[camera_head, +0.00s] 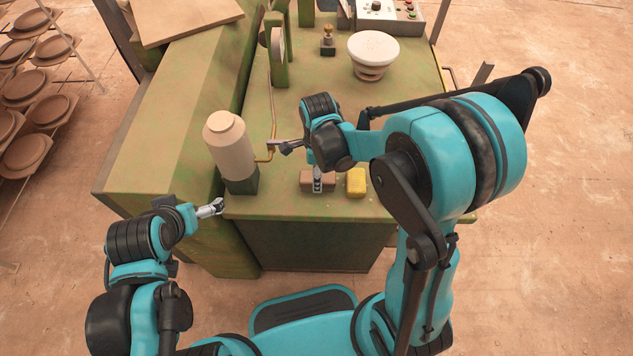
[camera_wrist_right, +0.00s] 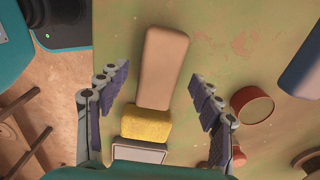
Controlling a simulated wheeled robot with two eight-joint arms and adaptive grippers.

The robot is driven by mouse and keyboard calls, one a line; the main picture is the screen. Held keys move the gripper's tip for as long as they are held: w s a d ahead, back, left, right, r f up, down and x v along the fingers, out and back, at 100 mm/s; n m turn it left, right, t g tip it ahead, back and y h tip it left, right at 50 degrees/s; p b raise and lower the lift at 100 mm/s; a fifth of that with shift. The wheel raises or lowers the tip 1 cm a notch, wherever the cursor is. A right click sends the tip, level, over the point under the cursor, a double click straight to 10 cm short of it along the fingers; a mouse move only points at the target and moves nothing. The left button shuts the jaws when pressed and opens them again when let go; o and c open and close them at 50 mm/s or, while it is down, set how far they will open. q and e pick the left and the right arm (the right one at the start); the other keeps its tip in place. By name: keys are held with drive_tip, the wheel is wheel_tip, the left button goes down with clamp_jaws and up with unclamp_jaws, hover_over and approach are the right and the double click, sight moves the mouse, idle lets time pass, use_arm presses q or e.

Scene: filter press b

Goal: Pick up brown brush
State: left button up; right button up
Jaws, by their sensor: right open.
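The brown brush (camera_head: 304,179) is a brown block lying near the front edge of the green machine top, partly hidden by my right gripper in the head view. In the right wrist view the brush (camera_wrist_right: 165,62) lies lengthwise beyond and between the spread fingers. My right gripper (camera_wrist_right: 160,78) is open, with one finger on each side and nothing visibly gripped. In the head view this gripper (camera_head: 317,184) points down over the brush. My left gripper (camera_head: 212,208) is left of the brush, by the machine's front corner; its finger opening is too small to judge.
A beige cylinder (camera_head: 229,145) on a dark green base stands to the left. A white round bowl-like piece (camera_head: 373,48) stands farther back. A control box (camera_head: 385,16) is at the back.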

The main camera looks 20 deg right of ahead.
wheel_tip(320, 180, down, 3)
drive_tip(key=shift+f+b, duration=0.1)
drive_tip(key=shift+b, duration=0.35)
drive_tip(key=shift+c, duration=0.7)
drive_tip(key=c, duration=1.3)
drive_tip(key=shift+r, duration=0.25)
